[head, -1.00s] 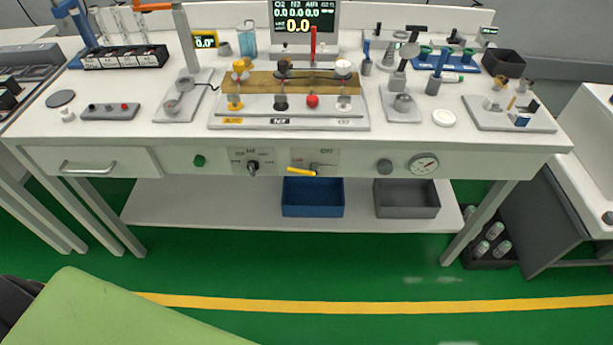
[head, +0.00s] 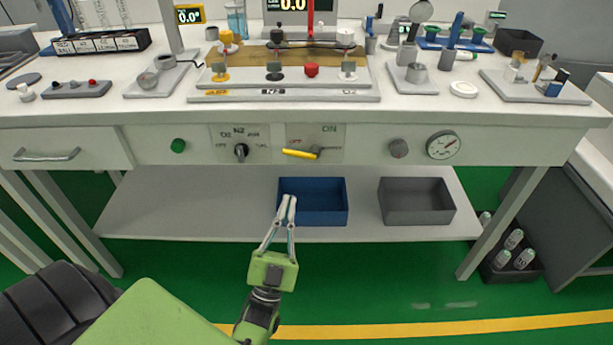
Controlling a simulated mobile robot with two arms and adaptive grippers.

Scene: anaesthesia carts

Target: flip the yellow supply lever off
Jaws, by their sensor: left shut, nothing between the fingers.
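The yellow supply lever (head: 300,154) is on a light panel (head: 329,136) on the cart's front face. Its yellow handle points left from a grey pivot, nearly level and tilted slightly. "ON" is printed at the panel's upper right, and a small red mark, too small to read surely, sits above the handle. My left gripper (head: 287,203) is shut and empty. It points up, below and apart from the lever, in front of the blue bin. My right gripper is not in view.
A black selector knob (head: 241,151) and green button (head: 178,146) are left of the lever. A grey knob (head: 398,148) and gauge (head: 443,145) are right. A blue bin (head: 320,218) and grey bin (head: 416,214) stand on the lower shelf.

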